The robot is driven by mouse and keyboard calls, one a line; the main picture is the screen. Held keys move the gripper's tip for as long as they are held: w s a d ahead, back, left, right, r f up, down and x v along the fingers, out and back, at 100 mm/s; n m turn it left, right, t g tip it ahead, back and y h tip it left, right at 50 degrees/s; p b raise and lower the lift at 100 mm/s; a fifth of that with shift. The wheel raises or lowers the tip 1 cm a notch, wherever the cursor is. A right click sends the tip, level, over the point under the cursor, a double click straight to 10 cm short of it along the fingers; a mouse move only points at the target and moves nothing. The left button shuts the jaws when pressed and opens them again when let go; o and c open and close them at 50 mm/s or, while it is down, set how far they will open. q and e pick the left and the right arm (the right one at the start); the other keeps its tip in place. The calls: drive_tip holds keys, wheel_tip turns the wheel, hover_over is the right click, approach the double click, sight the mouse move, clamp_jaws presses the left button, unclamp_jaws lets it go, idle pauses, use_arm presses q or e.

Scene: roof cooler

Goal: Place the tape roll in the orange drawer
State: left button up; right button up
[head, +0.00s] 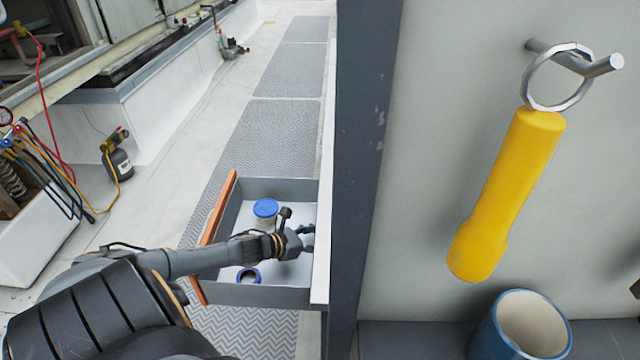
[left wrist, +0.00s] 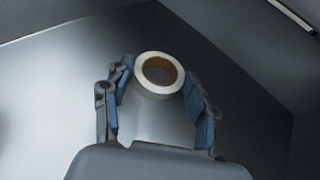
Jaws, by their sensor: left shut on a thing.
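The orange drawer (head: 211,228) is pulled out, with an orange front, grey walls and a pale floor. My left gripper (head: 306,240) reaches over the front into it, near its inner right end. In the left wrist view the tape roll (left wrist: 151,89), white with a brown core, sits between the blue-padded fingers, which are shut on it. Grey drawer surfaces surround it there; whether the roll touches the floor I cannot tell. In the head view the hand hides the roll. My right gripper is not in view.
Inside the drawer a blue-lidded jar (head: 265,208) stands behind my arm, and a small blue round item (head: 240,271) is in front of it. A dark post (head: 362,150) rises right of the drawer. A yellow-handled tool (head: 505,190) hangs above a blue cup (head: 490,335).

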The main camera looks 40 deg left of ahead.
use_arm(q)
drive_tip(key=shift+f, duration=0.1)
drive_tip(key=o, duration=1.1)
drive_tip(key=shift+s+r, duration=0.1)
drive_tip(key=shift+r, duration=0.1)
drive_tip(key=p+v, duration=0.5)
drive_tip(key=v, duration=0.1)
drive_tip(key=shift+s+a+r+p, duration=0.1)
drive_tip(key=shift+s+a+p, duration=0.1)
drive_tip(key=shift+s+p, duration=0.35)
